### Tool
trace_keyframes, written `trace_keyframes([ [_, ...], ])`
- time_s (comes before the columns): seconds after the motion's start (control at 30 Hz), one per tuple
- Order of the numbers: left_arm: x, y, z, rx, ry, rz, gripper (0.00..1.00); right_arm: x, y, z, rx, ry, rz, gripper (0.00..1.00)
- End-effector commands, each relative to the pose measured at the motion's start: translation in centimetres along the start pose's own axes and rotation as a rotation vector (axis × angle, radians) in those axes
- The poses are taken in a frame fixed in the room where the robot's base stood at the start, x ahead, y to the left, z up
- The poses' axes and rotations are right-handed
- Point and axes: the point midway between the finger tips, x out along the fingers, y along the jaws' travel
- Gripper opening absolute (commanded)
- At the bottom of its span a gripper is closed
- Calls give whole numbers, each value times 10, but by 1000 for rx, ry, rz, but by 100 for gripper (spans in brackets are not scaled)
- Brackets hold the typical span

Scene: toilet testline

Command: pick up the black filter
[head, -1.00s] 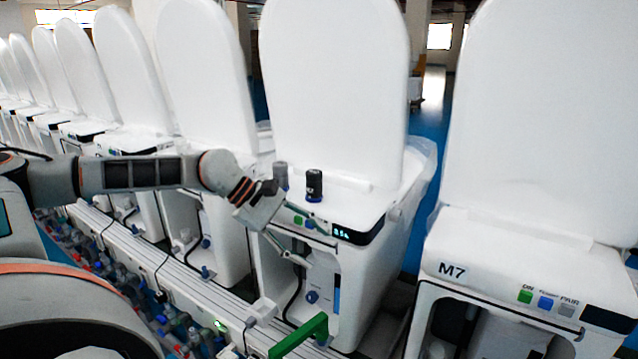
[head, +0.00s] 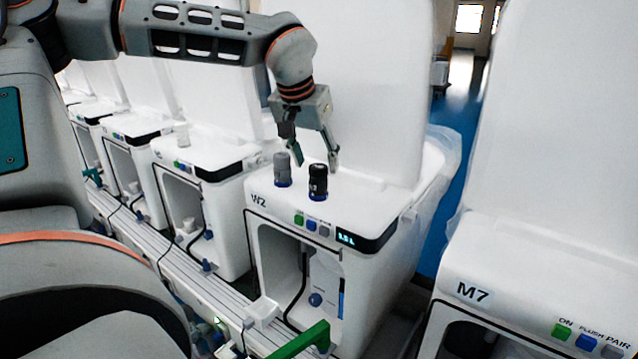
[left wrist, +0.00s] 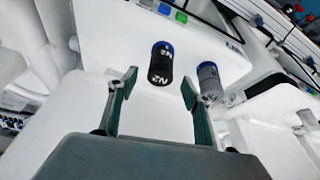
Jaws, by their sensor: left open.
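The black filter (head: 318,182), a small cylinder with a blue base, stands upright on the white top of the W2 toilet unit (head: 290,205). A grey filter (head: 282,169) of like shape stands just left of it. My left gripper (head: 317,165) is open and points down behind and above the two filters. In the left wrist view, the black filter (left wrist: 161,64) lies ahead, between the lines of the two open fingers (left wrist: 157,88), and is marked N2. The grey filter (left wrist: 209,80) is close beside the finger on the right.
The raised white lid (head: 375,90) stands behind the filters. Buttons and a display (head: 346,238) line the unit's front edge. The M7 unit (head: 540,270) stands at right; more units run off left.

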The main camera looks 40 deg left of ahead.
Motion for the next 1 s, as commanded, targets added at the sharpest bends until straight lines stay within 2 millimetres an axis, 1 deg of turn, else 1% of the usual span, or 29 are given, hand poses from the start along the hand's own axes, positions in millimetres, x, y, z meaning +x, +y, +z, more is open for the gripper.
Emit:
trace_keyframes([
  [0.03,10,0,2,-2,-7,1,49,1,0,0,-1,1,1,40],
  [0.2,33,0,1,-2,-4,1,49,2,2,-3,-3,8,4,40],
  [0.33,41,0,0,-3,-3,1,49,3,3,-6,-5,12,5,40],
  [0.53,40,0,0,-3,-2,1,49,3,3,-6,-5,13,6,40],
  [0.57,40,0,0,-3,-2,1,47,3,3,-6,-5,13,6,40],
  [0.6,40,0,0,-3,-2,1,36,3,4,-6,-5,13,6,40],
  [0.67,40,0,0,-3,-2,1,21,3,4,-6,-5,13,6,40],
  [0.7,40,0,0,-3,-2,1,10,3,4,-6,-5,13,6,40],
  [0.73,40,0,0,-3,-2,1,7,3,4,-6,-5,13,6,40],
  [1.0,40,0,0,-3,-2,1,7,3,3,-6,-5,13,6,40],
])
